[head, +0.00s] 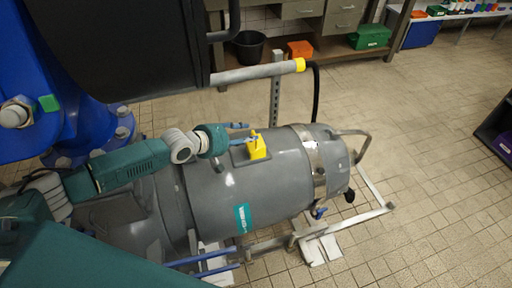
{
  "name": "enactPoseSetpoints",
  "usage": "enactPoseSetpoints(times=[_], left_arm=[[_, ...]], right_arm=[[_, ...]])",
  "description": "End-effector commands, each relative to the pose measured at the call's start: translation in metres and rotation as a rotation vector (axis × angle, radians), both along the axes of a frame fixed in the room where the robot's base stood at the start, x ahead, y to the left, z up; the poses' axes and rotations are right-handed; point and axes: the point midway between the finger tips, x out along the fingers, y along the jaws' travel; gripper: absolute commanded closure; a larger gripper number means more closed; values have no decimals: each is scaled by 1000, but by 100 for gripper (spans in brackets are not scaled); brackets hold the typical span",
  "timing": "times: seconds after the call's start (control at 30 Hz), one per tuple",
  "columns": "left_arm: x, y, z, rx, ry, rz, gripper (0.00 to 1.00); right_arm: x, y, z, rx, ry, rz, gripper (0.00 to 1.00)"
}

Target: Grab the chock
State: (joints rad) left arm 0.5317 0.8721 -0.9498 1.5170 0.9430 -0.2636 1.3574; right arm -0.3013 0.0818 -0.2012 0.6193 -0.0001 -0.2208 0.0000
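The chock is a small yellow block (258,151) on top of the lying grey cylindrical tank (235,190), near the middle of the head view. My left gripper (246,133) reaches in from the left with its blue fingers spread apart. One finger is just beyond the chock's upper left side, and the other overlaps the chock's upper part in the picture. I cannot tell whether either finger touches it. The gripper looks open. My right gripper is not in view.
A grey pipe with a yellow end (299,65) and an upright metal post (276,100) stand behind the tank. A metal frame (345,225) surrounds its right end. A black bucket (249,46) and green box (370,37) are at the back.

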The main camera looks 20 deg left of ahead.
Motion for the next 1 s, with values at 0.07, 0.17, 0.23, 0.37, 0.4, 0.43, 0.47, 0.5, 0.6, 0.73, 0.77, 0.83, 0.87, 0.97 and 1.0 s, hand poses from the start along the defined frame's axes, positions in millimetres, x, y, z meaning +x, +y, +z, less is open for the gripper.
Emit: enactPoseSetpoints(times=[0.07, 0.17, 0.23, 0.37, 0.4, 0.43, 0.47, 0.5, 0.6, 0.73, 0.77, 0.83, 0.87, 0.97, 1.0], left_arm=[[7, -2, -4, 1, 0, -1, 63], [19, -4, -12, 1, -2, 0, 63], [26, -5, -17, 3, -3, -1, 63], [37, -13, -26, 1, -1, -2, 63], [39, -13, -27, 2, -1, 0, 63], [40, -14, -27, 2, -1, 0, 63], [41, -14, -28, 1, -1, -1, 63], [41, -15, -28, 1, -1, -1, 63], [41, -15, -28, 0, 0, -1, 63], [41, -14, -28, 1, -1, -1, 75], [40, -14, -28, 2, 0, -2, 81], [40, -14, -28, 2, 0, -2, 95], [40, -14, -28, 2, 0, -1, 100], [40, -14, -28, 2, 0, -1, 100], [40, -14, -28, 2, 0, -1, 100]], right_arm=[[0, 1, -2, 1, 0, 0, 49], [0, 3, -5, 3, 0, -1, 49], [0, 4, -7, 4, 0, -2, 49], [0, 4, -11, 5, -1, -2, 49], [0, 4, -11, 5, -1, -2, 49], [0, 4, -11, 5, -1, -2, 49], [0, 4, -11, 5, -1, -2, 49], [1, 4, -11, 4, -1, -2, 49], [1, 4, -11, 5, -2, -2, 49], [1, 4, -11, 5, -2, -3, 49], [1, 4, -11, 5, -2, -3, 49], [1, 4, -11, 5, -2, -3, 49], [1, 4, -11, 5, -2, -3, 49], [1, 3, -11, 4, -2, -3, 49], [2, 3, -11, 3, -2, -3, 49]])
